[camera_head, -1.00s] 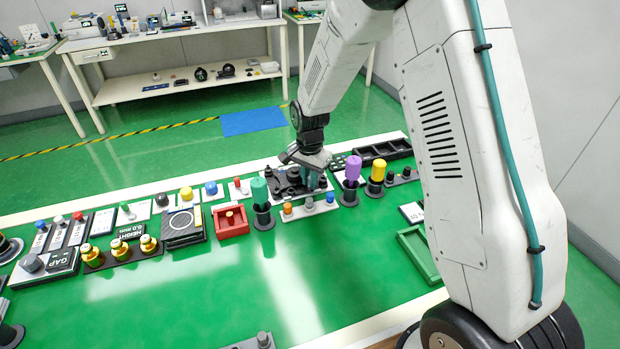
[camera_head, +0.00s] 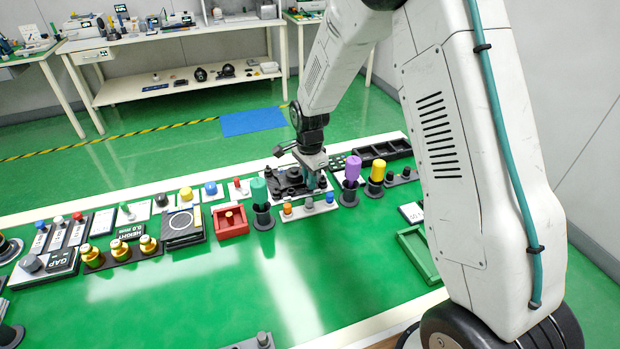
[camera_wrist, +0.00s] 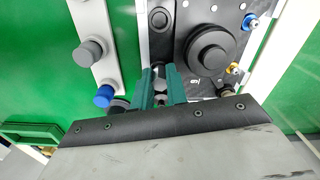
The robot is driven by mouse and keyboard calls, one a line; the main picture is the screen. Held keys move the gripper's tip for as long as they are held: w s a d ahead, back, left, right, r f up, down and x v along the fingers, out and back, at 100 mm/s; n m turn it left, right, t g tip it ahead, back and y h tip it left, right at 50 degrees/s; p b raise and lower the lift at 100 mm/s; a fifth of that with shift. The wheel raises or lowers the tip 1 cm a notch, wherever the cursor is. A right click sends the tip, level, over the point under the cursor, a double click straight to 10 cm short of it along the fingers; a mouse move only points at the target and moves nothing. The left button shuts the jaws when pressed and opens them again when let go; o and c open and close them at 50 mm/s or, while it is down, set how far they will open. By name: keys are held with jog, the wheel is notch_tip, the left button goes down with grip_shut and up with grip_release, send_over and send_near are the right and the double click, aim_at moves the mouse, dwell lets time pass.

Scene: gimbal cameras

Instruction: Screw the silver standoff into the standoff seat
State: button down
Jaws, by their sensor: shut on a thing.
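My gripper (camera_head: 314,182) points down over a dark fixture plate on the far side of the green table. In the wrist view its two teal fingers (camera_wrist: 160,76) are closed around a small silver-grey piece (camera_wrist: 160,98), which looks like the silver standoff. Only a little of it shows between the fingers. The black fixture plate (camera_wrist: 221,15) lies under and ahead of the fingers. The standoff seat is hidden or cannot be told apart under the fingertips, so I cannot tell how far the threads engage.
A large black round knob (camera_wrist: 207,52) stands right of the fingers, with blue (camera_wrist: 250,22) and brass (camera_wrist: 233,69) fittings beyond. A pale strip with grey (camera_wrist: 88,53) and blue (camera_wrist: 104,95) knobs lies left. A teal-topped post (camera_head: 260,190) and purple cylinder (camera_head: 353,167) stand nearby.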

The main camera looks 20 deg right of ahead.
jog(key=shift+s+f, duration=0.15)
jog(key=c, duration=1.3)
grip_release()
jog(key=shift+r, duration=0.3)
notch_tip(320, 180, up, 7)
jog(key=shift+r, duration=0.1)
